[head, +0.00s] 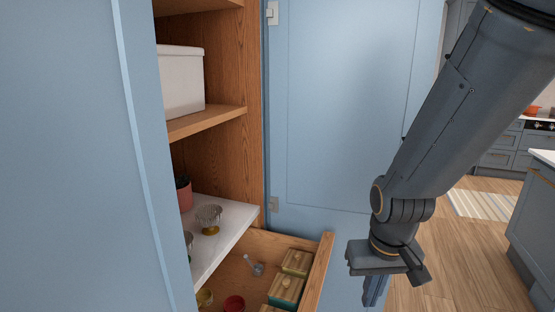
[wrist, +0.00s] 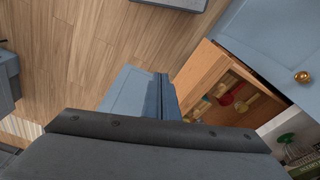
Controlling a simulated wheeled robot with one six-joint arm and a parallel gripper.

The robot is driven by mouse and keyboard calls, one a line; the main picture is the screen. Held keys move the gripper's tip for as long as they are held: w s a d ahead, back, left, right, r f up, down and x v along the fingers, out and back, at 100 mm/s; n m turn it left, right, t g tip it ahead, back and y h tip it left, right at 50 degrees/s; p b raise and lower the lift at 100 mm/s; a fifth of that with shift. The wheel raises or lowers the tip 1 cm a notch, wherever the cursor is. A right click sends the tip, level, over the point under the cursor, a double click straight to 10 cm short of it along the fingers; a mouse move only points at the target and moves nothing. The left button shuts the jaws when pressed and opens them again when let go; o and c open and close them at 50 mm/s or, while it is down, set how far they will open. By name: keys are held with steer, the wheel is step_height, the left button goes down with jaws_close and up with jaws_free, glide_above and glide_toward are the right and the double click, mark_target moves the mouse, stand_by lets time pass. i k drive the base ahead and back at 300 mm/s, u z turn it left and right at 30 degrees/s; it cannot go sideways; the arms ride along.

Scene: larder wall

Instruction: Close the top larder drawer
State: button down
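The top larder drawer (head: 319,272) is wooden and stands pulled out below the white shelf in the head view. It holds several lidded boxes (head: 286,290), a red bowl (head: 234,303) and a small glass item (head: 254,266). The drawer also shows at the right of the wrist view (wrist: 196,66). My gripper (head: 374,292) points down to the right of the drawer's front edge, with a gap between them in the head view. Its fingers (wrist: 166,96) look shut together with nothing between them. The outer face of the drawer front is hidden in the head view.
A blue larder door (head: 345,100) stands open behind the drawer. Another blue door (head: 85,150) fills the left side. A door with a brass knob (wrist: 302,76) shows in the wrist view. Wooden floor (head: 440,260) lies open at right, before a grey counter (head: 535,215).

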mark_target(234, 276)
steer(key=u, duration=0.25)
steer(key=k, duration=1.25)
steer(key=u, duration=0.65)
steer(key=i, duration=1.15)
steer(key=z, duration=0.45)
